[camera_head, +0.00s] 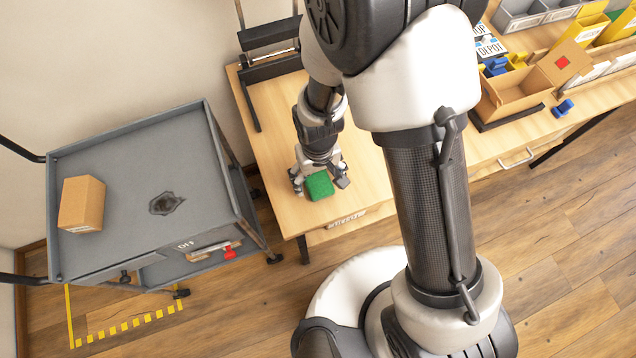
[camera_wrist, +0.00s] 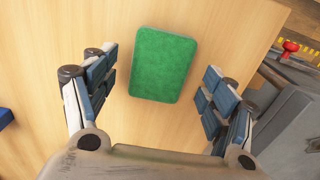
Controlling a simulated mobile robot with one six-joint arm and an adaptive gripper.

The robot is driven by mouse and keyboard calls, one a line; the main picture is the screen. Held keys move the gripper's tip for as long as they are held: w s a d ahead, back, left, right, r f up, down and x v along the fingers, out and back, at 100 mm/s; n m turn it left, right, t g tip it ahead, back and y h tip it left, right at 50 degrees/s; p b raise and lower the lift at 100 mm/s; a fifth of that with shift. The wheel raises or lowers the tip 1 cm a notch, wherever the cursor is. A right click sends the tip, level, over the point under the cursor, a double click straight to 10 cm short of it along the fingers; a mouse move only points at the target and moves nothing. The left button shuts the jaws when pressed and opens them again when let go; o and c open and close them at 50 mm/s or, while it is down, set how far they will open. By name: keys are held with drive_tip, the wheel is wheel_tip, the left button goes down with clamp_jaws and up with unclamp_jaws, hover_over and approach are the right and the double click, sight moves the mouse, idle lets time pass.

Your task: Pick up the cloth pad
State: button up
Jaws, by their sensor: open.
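The cloth pad (camera_head: 319,186) is a green, rounded rectangular block near the front left corner of the wooden table. In the wrist view the pad (camera_wrist: 163,65) lies flat on the bare wood, slightly tilted, ahead of and between my finger pads. My gripper (camera_head: 319,180) is above the table right at the pad. In the wrist view my gripper (camera_wrist: 154,97) is open, with a finger on each side of the pad and a gap on both sides. Nothing is held. Whether the fingertips touch the table cannot be told.
A grey cart (camera_head: 130,190) with a cardboard box (camera_head: 82,204) stands left of the table (camera_head: 275,112). A black stand (camera_head: 272,50) is at the table's back. An open cardboard box (camera_head: 515,95) and bins lie to the right. Bare wood surrounds the pad.

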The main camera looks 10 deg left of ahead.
drive_tip(key=shift+f, duration=0.7)
drive_tip(key=shift+r, duration=0.1)
drive_tip(key=shift+c, duration=0.3)
drive_tip(key=c, duration=1.1)
